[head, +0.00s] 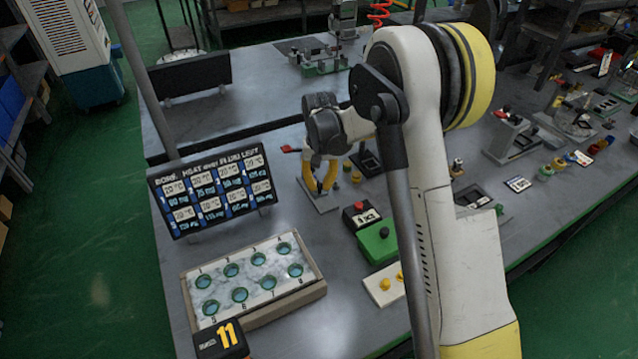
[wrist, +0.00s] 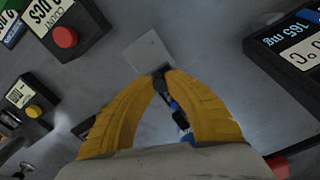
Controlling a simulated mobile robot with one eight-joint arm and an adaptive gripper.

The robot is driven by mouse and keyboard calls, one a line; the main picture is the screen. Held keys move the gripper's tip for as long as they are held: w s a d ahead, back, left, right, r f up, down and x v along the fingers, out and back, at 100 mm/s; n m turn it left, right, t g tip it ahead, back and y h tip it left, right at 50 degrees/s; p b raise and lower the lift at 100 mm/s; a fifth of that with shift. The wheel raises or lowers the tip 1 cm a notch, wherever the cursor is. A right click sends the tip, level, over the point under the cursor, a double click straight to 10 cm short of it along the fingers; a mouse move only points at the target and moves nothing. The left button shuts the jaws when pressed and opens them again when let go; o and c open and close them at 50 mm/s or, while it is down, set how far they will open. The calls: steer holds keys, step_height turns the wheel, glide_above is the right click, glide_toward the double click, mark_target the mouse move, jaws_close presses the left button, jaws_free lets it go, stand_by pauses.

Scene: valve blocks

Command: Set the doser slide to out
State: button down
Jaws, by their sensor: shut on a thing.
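My gripper (head: 319,189) has two yellow fingers and reaches down to a small grey plate (head: 321,203) on the bench. In the wrist view my gripper (wrist: 162,78) has its fingertips together on a small dark knob (wrist: 161,84), which I take to be the doser slide's. The pale grey plate (wrist: 146,50) extends beyond the fingertips. A blue and black part (wrist: 179,116) shows between the fingers. The fingers hide most of the slide, and its position cannot be read.
A dark display board (head: 210,192) stands to the left. A tray with several round holes (head: 315,292) lies in front. A counter box with a red button (head: 360,213) and a green box (head: 378,243) stand close by at right. Bare bench lies between board and plate.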

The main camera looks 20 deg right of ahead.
steer(key=s, duration=0.2)
steer(key=s+d, duration=0.1)
steer(key=s, duration=0.2)
steer(key=shift+s, duration=0.1)
steer(key=c, duration=1.4)
jaws_free()
steer(key=shift+s, duration=0.1)
steer(key=shift+o, duration=0.2)
step_height(320, 180, up, 12)
